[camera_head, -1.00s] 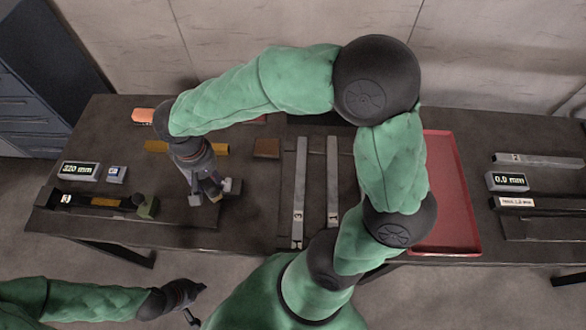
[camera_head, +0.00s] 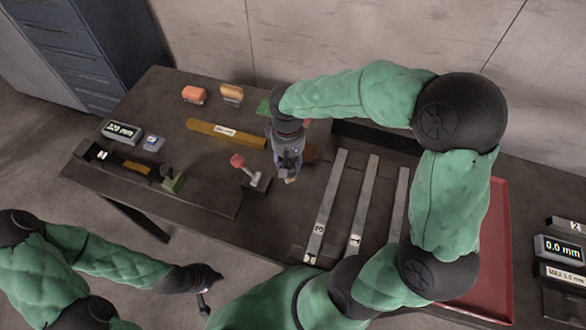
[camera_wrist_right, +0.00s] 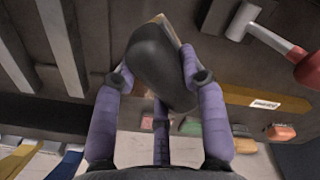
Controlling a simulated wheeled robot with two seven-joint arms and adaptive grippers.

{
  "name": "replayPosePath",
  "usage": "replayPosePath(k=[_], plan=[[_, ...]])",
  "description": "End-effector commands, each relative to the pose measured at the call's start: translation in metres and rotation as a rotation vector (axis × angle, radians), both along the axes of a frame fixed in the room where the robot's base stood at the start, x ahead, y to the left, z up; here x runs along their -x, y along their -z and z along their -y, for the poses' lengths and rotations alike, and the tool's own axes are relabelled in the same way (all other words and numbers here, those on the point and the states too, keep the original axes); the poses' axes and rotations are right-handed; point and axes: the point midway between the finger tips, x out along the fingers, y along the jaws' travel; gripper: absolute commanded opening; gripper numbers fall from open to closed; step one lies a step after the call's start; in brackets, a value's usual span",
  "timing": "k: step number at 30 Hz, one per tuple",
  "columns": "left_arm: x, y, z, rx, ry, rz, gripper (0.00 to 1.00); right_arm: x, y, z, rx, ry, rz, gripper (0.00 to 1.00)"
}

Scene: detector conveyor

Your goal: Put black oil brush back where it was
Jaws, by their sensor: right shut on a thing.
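A lighter tan edge shows behind the brush. In the head view the gripper hides most or all of it, and I cannot tell whether it touches the table. My left gripper (camera_head: 204,302) hangs low in front of the table, away from the objects; its fingers are too small to judge.
A yellow-brown bar (camera_head: 225,132), an orange brush-like block (camera_head: 194,94) and a tan one (camera_head: 231,93) lie behind. Numbered grey bars (camera_head: 328,205) and a red tray (camera_head: 495,250) are to the right.

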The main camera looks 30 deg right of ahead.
Motion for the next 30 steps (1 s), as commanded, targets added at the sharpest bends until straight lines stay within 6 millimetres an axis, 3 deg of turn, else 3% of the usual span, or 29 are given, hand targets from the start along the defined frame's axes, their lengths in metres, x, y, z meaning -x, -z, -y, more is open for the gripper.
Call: replayPosePath(k=[8,15,28,29,30], plan=[[0.000,0.006,0.000,0.000,0.000,0.000,0.00,-0.003,0.015,0.012,0.000,0.001,0.001,0.12],[0.000,0.018,0.000,0.000,0.000,0.000,0.00,-0.003,0.047,0.016,0.000,0.000,0.000,0.12],[0.000,0.020,0.000,0.000,0.000,0.000,0.00,-0.004,0.052,0.016,0.000,0.000,0.002,0.12],[0.000,0.019,0.000,0.000,0.000,0.000,0.00,-0.004,0.052,0.015,0.000,0.000,0.002,0.51],[0.000,0.019,0.000,0.000,0.000,0.000,0.00,-0.004,0.051,0.015,0.000,0.000,0.001,0.62]])
